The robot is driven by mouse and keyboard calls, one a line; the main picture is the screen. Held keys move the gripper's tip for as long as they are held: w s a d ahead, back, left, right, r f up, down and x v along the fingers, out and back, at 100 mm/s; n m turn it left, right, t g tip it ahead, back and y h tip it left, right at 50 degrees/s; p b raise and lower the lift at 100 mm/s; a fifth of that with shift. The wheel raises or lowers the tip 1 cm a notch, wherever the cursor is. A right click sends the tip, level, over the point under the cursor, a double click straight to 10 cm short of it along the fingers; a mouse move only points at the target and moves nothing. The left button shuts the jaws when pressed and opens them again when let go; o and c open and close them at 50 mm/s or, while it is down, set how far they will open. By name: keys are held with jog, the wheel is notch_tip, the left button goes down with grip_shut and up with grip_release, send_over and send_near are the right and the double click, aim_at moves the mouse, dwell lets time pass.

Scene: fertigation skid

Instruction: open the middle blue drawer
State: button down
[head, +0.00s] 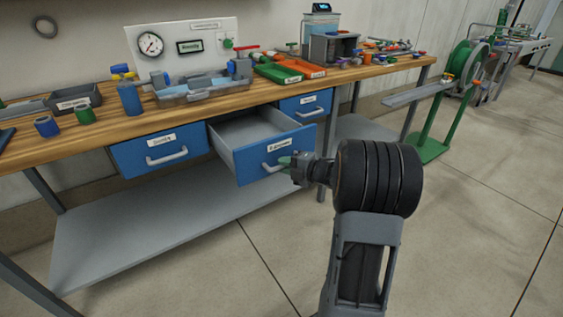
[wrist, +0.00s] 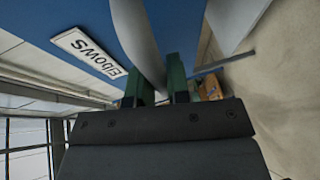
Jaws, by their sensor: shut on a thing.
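The middle blue drawer (head: 252,160) is pulled out from under the workbench, and its grey inside shows empty in the head view. Its front has a white label, which reads "Elbows" in the wrist view (wrist: 88,52), and a pale bar handle (head: 275,168). My gripper (head: 287,163) is at the front of this drawer, shut on the handle. In the wrist view the green fingers (wrist: 160,88) lie on both sides of the handle (wrist: 138,45). Part of the handle is hidden behind the gripper.
A shut blue drawer (head: 160,150) is to the left and another (head: 303,104) to the right. The wooden benchtop (head: 200,105) carries trays, bottles and a gauge panel. A grey lower shelf (head: 140,225) lies below. The floor in front is clear. A green reel stand (head: 440,120) stands at the right.

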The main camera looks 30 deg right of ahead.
jog(key=shift+s, duration=0.65)
jog(key=c, duration=1.1)
grip_release()
jog(key=shift+d, duration=0.1)
jog(key=shift+s, duration=0.1)
jog(key=p+v, duration=0.3)
jog(key=v, duration=1)
jog(key=shift+s, duration=0.3)
jog(key=shift+d+r, duration=0.15)
